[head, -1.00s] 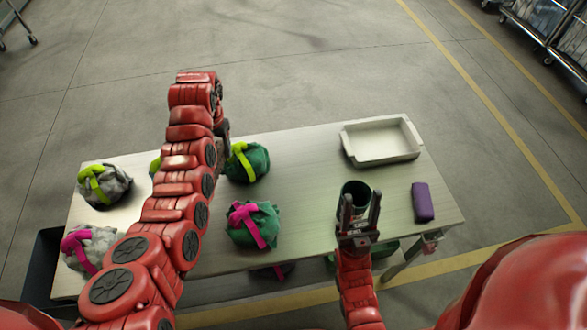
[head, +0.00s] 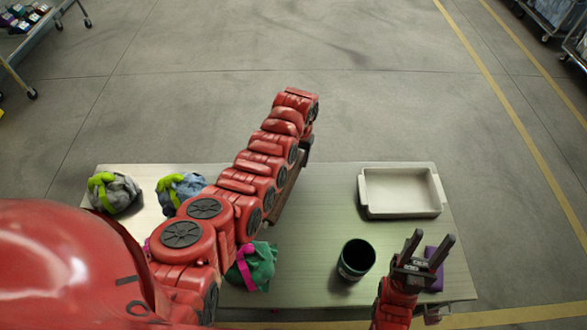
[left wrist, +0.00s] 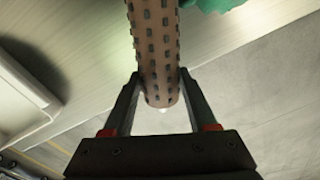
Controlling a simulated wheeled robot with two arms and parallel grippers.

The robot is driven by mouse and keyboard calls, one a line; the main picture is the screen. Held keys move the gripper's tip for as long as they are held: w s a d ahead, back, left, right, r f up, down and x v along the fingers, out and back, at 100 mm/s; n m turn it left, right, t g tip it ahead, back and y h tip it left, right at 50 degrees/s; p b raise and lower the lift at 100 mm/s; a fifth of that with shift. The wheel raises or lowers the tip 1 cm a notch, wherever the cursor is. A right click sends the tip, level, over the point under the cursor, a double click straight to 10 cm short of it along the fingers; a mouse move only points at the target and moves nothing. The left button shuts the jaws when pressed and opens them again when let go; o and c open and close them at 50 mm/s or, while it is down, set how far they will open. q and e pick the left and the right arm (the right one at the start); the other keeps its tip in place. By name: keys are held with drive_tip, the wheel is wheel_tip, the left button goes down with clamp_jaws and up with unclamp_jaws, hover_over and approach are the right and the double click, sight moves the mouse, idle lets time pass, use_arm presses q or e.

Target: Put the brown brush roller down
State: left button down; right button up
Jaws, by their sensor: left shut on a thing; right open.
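The brown brush roller (left wrist: 155,45), studded with dark bristle tufts, is between the fingers of my left gripper (left wrist: 158,82) in the left wrist view. That gripper is shut on it near one end; the other end runs out of the top of the picture. In the head view my left arm hides most of that gripper, and a narrow brown strip of the roller (head: 287,192) shows beside the arm above the table. My right gripper (head: 430,240) is open and empty, over the purple case at the table's right.
The pale table (head: 325,205) holds a white tray (head: 365,205) at the back right and a black cup (head: 356,259). A grey bag (head: 118,196), a blue-grey bag (head: 180,188) and a green bag (head: 258,268) lie left. The purple case (head: 437,283) is partly hidden.

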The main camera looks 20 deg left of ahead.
use_arm(q)
drive_tip(key=shift+w+f, duration=0.15)
drive_tip(key=shift+f, duration=0.75)
wheel_tip(320, 180, down, 2)
drive_tip(key=shift+f+b, duration=0.15)
drive_tip(key=shift+b, duration=0.25)
drive_tip(key=shift+f, duration=0.3)
drive_tip(key=shift+c, duration=1)
unclamp_jaws()
drive_tip(key=shift+r, duration=0.15)
drive_tip(key=shift+r+p, duration=0.5)
drive_tip(key=shift+r, duration=0.15)
drive_tip(key=r, duration=0.3)
drive_tip(key=r+b, duration=0.1)
drive_tip(key=r, duration=0.3)
drive_tip(key=r+b, duration=0.1)
drive_tip(key=r, duration=0.2)
drive_tip(key=shift+d+r, duration=0.25)
drive_tip(key=shift+d, duration=0.1)
